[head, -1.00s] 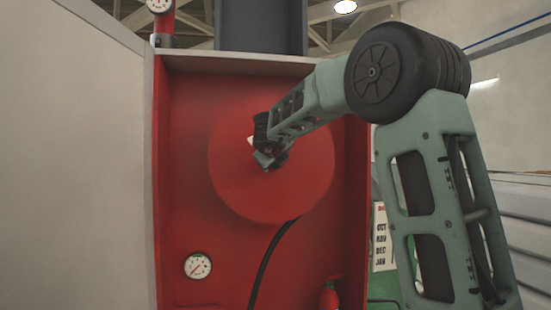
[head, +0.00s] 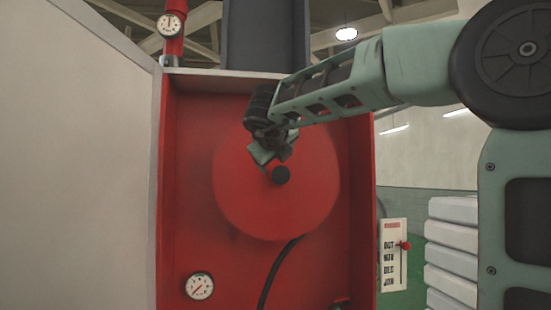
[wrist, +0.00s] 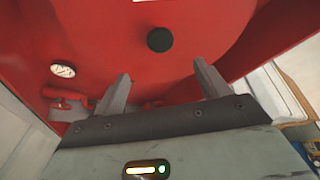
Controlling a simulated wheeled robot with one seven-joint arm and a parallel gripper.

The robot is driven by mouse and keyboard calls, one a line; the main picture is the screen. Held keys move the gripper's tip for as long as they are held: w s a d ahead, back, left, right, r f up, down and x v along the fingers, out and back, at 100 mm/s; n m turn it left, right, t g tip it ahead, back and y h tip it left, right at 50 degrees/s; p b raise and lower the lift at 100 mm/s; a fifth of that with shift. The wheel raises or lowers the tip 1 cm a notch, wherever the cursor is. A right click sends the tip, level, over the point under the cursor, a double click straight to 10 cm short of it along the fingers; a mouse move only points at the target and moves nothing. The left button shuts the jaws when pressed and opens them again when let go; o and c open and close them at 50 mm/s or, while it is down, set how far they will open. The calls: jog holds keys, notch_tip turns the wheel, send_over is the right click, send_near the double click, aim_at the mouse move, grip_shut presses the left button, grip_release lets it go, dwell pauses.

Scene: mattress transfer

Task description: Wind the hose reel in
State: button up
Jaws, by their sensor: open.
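The hose reel (head: 235,200) is a round red disc inside a red cabinet in the head view. A black knob (head: 281,175) sits near its middle; it also shows in the wrist view (wrist: 160,39). A black hose (head: 272,270) hangs from the reel's lower edge. My gripper (head: 270,160) is just above and left of the knob in the head view. In the wrist view my gripper (wrist: 162,68) has its two fingers spread, with nothing between them. The knob lies beyond the fingertips, apart from them.
The red cabinet (head: 188,150) has side walls and a top ledge around the reel. A gauge (head: 199,286) is at its lower left. A red lever (wrist: 65,95) shows in the wrist view. A calendar board (head: 393,255) and a white stack (head: 452,250) stand to the right.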

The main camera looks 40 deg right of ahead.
jog(key=shift+v, duration=1.45)
